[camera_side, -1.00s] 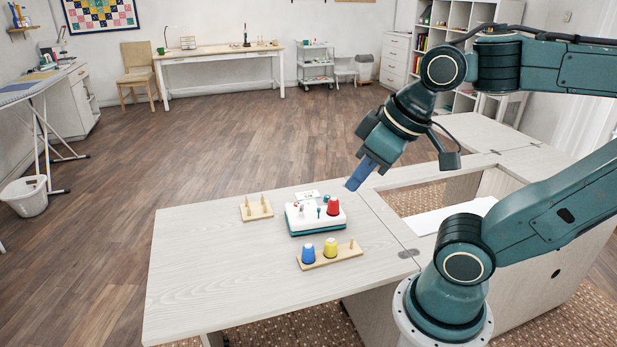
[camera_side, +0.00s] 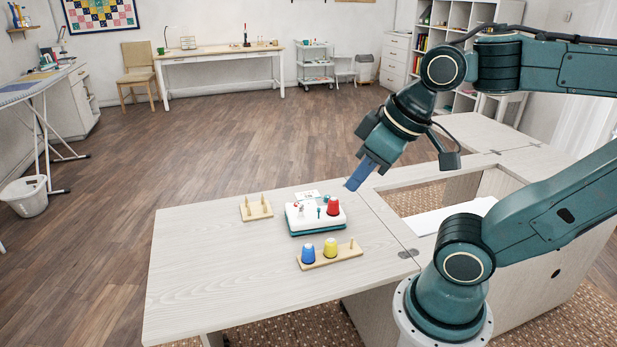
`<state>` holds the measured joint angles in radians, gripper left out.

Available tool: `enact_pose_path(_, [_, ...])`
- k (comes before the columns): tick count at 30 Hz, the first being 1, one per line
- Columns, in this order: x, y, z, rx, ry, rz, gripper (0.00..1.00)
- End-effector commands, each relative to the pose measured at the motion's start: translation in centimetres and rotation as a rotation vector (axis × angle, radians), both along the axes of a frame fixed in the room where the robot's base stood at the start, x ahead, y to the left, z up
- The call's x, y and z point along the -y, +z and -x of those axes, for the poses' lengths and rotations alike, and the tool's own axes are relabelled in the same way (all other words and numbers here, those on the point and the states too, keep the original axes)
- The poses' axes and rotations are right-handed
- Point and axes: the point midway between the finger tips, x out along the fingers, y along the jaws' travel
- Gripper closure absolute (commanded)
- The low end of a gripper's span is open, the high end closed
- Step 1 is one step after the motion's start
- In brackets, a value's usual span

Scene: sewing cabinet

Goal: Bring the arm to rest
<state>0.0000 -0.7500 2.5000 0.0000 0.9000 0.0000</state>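My gripper (camera_side: 358,178) hangs above the cabinet top, up and to the right of the white and teal device, apart from everything on the table. Its blue fingers point down and left. From this side I cannot tell whether they are open or shut, and no held thing shows. The sewing cabinet (camera_side: 215,285) has a pale wood top. The red spool (camera_side: 333,207) stands on the right part of the white and teal device (camera_side: 303,220). The blue spool (camera_side: 308,254) and the yellow spool (camera_side: 330,247) stand upright on the front peg rack (camera_side: 334,260).
A second wooden peg rack (camera_side: 256,211), with bare pegs, stands left of the device. A small white card (camera_side: 307,195) lies behind it. The cabinet has an open well (camera_side: 425,200) on the right. The left part of the top is clear.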

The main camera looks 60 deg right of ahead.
Motion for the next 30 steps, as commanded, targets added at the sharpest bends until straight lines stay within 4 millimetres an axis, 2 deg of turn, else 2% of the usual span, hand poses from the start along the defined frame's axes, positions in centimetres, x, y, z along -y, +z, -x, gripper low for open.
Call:
enact_pose_path(8, [0.0, 0.0, -0.1, 0.000, -0.002, 0.000, 1.00])
enact_pose_path(14, [0.2, 0.1, -1.2, 0.004, -0.017, -0.006, 1.00])
enact_pose_path(20, [0.8, 0.2, -3.6, 0.012, -0.050, -0.019, 1.00])
enact_pose_path(30, [2.7, -0.4, -9.3, 0.040, -0.132, -0.061, 1.00])
